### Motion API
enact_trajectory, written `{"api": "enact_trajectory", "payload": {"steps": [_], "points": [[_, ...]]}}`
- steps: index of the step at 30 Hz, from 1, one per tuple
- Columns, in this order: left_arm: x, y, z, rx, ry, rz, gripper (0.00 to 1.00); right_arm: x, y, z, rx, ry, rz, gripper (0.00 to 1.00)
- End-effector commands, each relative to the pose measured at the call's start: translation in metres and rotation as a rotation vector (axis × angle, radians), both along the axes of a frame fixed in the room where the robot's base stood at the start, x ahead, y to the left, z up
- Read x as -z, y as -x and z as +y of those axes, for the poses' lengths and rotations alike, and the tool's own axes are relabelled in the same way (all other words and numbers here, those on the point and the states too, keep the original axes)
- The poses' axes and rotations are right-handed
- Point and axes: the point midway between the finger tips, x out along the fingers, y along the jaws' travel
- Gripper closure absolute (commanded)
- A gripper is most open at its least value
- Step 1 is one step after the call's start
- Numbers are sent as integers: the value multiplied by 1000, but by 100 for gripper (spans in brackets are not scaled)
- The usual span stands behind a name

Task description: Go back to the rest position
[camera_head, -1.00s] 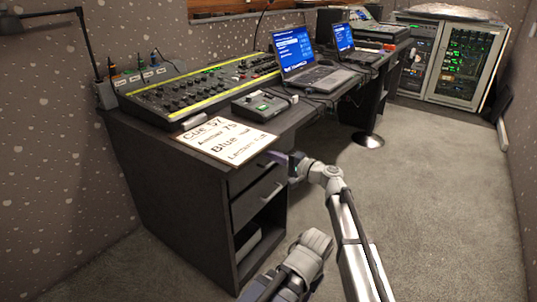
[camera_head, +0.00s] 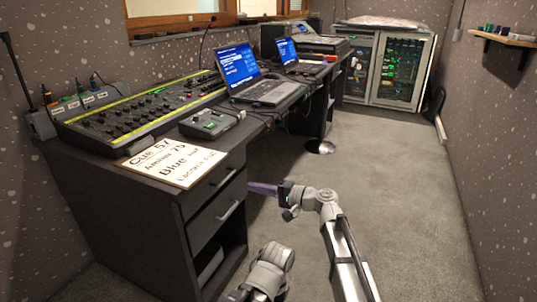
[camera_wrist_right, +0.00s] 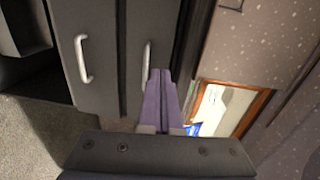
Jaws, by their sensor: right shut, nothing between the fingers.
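My right gripper (camera_head: 262,188) is in front of the dark desk's drawer side in the head view, below the desktop level. Its purple fingers are together with nothing between them. In the right wrist view, the shut fingers (camera_wrist_right: 160,75) point toward the drawer fronts, and the tips overlap a drawer handle (camera_wrist_right: 146,60) in the picture; I cannot tell whether they touch it. A grey arm part of mine (camera_head: 268,272) shows at the bottom of the head view, but my left gripper is not visible.
The desk (camera_head: 120,205) carries a fader console (camera_head: 150,105), a small control box (camera_head: 208,123), a cue sign (camera_head: 172,163) and two laptops (camera_head: 262,88). A glass-door rack (camera_head: 400,70) stands at the back. Carpet (camera_head: 400,190) to the right is open; a wall shelf (camera_head: 505,38) hangs right.

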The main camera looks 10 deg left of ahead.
Motion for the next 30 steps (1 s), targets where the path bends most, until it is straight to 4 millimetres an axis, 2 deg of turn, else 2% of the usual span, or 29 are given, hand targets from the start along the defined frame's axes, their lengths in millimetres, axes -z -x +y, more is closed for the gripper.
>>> {"api": "enact_trajectory", "payload": {"steps": [5, 9, 13, 18, 27, 28, 30], "points": [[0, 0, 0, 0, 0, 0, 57, 67, 54, -40, -48, 332, -21, 100], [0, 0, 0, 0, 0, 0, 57, 126, 99, -95, -92, 658, -5, 100], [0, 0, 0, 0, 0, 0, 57, 165, 135, -152, -123, 924, 35, 100], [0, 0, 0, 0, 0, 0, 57, 191, 169, -212, -146, 1170, 93, 100], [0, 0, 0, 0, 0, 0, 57, 204, 221, -296, -164, 1487, 199, 100], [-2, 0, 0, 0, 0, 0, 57, 202, 223, -294, -178, 1503, 196, 100], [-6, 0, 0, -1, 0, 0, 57, 199, 225, -276, -223, 1512, 173, 100]]}}
